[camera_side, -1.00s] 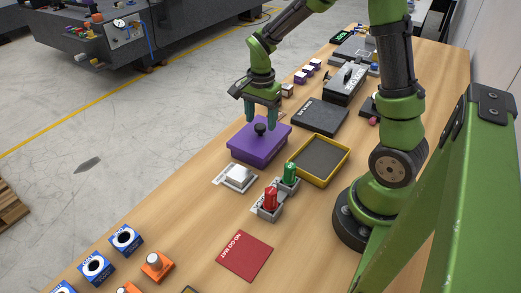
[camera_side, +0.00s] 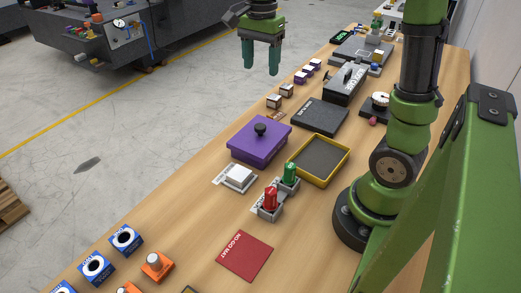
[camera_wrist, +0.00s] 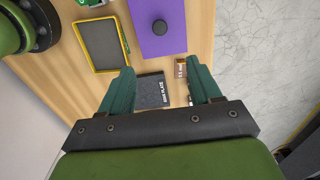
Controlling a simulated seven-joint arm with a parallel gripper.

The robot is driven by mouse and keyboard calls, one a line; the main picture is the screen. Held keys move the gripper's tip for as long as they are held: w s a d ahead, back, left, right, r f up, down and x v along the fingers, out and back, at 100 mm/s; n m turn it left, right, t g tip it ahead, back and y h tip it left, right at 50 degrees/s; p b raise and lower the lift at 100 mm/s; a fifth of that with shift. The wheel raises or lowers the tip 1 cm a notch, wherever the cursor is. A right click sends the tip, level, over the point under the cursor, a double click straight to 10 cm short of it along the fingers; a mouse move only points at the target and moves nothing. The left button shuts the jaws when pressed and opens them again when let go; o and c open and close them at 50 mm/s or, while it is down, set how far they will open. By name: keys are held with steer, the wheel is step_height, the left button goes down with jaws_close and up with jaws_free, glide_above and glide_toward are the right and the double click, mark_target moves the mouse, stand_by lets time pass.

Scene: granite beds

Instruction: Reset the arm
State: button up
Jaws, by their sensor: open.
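My gripper (camera_side: 261,57) is open and empty, raised above and past the bench's far-left edge in the side view. Its two green fingers point down, with clear space between them. In the wrist view my gripper (camera_wrist: 160,88) also shows nothing between its fingers. A purple box (camera_side: 256,146) with a black knob sits on the bench below and apart from the gripper. The purple box also shows at the top of the wrist view (camera_wrist: 150,42).
The wooden bench (camera_side: 190,227) holds a yellow-rimmed tray (camera_side: 326,165), a black plate (camera_side: 319,115), a white button block (camera_side: 237,178), red and green fixtures (camera_side: 271,196), a red mat (camera_side: 245,256) and blue blocks (camera_side: 97,266). The air around the gripper is free.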

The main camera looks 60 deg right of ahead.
steer(key=s+a+n+t+y, duration=0.2)
steer(key=s+a+n+t, duration=0.5)
steer(key=s+a+n, duration=0.4)
steer(key=a+n, duration=0.1)
steer(key=n, duration=0.2)
steer(key=shift+s, duration=0.25)
steer(key=shift+f, duration=0.1)
stand_by(1.0)
